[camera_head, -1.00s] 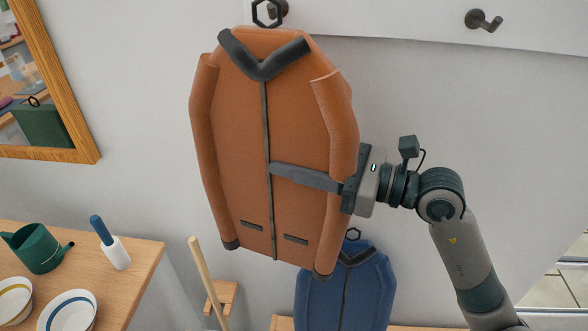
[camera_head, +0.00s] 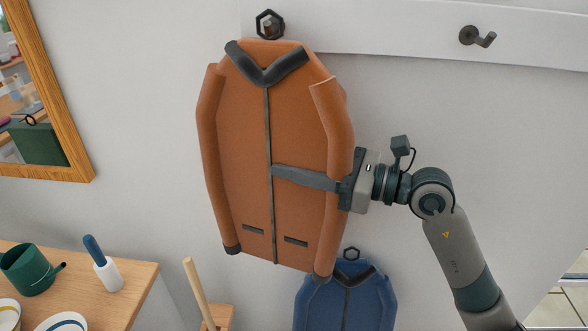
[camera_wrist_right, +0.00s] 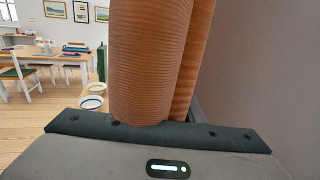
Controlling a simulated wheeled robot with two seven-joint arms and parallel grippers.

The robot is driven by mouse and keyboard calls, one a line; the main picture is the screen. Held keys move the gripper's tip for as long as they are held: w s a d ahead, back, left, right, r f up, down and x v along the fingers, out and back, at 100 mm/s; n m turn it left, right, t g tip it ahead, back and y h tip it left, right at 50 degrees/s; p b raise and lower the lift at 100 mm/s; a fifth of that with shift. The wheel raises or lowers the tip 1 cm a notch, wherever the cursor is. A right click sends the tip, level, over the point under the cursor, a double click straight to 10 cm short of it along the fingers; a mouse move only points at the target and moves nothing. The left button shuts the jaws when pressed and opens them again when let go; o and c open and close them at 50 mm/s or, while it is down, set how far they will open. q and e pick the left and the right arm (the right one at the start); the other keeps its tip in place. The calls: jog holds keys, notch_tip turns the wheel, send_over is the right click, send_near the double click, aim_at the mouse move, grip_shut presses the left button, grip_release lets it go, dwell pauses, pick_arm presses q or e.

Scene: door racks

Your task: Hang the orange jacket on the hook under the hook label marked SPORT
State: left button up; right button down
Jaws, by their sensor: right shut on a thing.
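The orange jacket (camera_head: 300,130) hangs upright in front of the wall, with a dark collar and a dark hexagonal loop (camera_head: 258,24) above it. The loop surrounds a dark wall hook (camera_head: 271,25) in the head view; whether it rests on the hook I cannot tell. My right gripper (camera_head: 300,178) is shut on the jacket, one finger across its front from the right side. An orange sleeve (camera_wrist_right: 150,60) fills the middle of the right wrist view. No hook label shows, so SPORT cannot be read. My left gripper is out of view.
A second hook (camera_head: 477,37) on the white rail (camera_head: 400,38) is bare. A blue jacket (camera_head: 345,300) is below the orange one. A wooden stick (camera_head: 197,290) stands left of it. A table (camera_head: 135,285) holds a green watering can (camera_head: 28,268) and bowls.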

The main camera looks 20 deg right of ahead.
jog(key=shift+w+d+f+b, duration=0.25)
jog(key=shift+w+f+b, duration=0.45)
jog(key=shift+b, duration=0.25)
jog(key=shift+s+f, duration=0.1)
jog(key=c, duration=1.1)
grip_release()
jog(key=shift+f, duration=0.1)
